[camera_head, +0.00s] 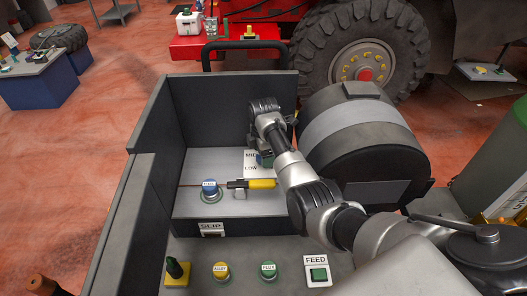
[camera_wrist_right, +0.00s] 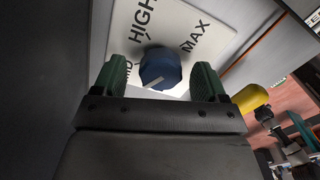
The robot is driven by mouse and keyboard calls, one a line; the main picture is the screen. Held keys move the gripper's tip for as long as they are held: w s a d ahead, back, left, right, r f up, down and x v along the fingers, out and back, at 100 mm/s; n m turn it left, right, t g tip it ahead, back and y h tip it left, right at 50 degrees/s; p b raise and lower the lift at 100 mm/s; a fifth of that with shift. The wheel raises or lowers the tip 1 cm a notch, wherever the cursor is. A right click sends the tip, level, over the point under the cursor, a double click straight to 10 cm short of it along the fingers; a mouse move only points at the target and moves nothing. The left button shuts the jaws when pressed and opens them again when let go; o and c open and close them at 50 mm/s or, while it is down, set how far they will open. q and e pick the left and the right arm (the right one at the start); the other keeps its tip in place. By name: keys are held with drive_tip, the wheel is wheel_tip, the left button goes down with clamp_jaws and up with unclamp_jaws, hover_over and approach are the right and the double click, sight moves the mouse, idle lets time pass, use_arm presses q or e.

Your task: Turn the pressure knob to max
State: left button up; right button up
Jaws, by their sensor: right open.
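The pressure knob (camera_wrist_right: 161,66) is dark blue and sits on a white dial plate (camera_wrist_right: 178,22) marked MID, HIGH and MAX. The white line on the knob slants to the lower left, away from MAX, which is at its right. My right gripper (camera_wrist_right: 160,76) is open, with one green-padded finger on each side of the knob. I see gaps between the fingers and the knob; it is not gripped. In the head view my right arm reaches over the panel and hides most of the dial plate (camera_head: 249,163). My left gripper is not in view.
A yellow-handled lever (camera_head: 262,184) and a blue button (camera_head: 209,187) are close to the dial. Grey walls (camera_head: 148,115) bound the panel at left and back. A dark drum (camera_head: 360,140) stands at right. Yellow and green buttons and a FEED switch (camera_head: 318,273) line the front.

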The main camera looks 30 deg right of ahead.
drive_tip(key=shift+s+a+f, duration=0.1)
drive_tip(key=shift+f, duration=0.05)
drive_tip(key=c, duration=0.9)
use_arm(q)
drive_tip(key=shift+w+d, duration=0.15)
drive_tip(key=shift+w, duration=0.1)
